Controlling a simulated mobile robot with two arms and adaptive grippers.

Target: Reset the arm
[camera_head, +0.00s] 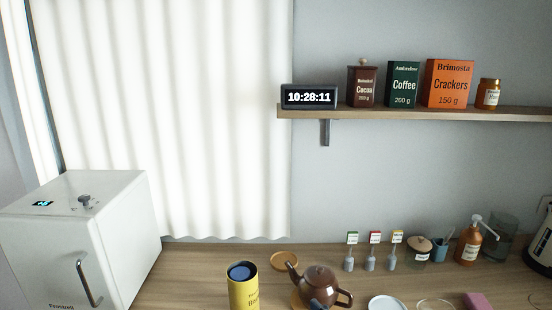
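Neither of my arms can be made out in the head view, and no gripper shows. A small dark blue-grey shape (317,304) sits at the bottom edge in front of the brown teapot (319,284). It is cut off by the frame, and I cannot tell what it is. The teapot stands upright on the wooden counter (200,270), its spout to the left and handle to the right.
A yellow canister (243,290) stands left of the teapot, a round wooden lid (284,261) behind. A white box appliance (80,235) fills the left. Label holders, a lidded pot (420,248) and a pump bottle (468,244) line the back right. A shelf (420,112) hangs above.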

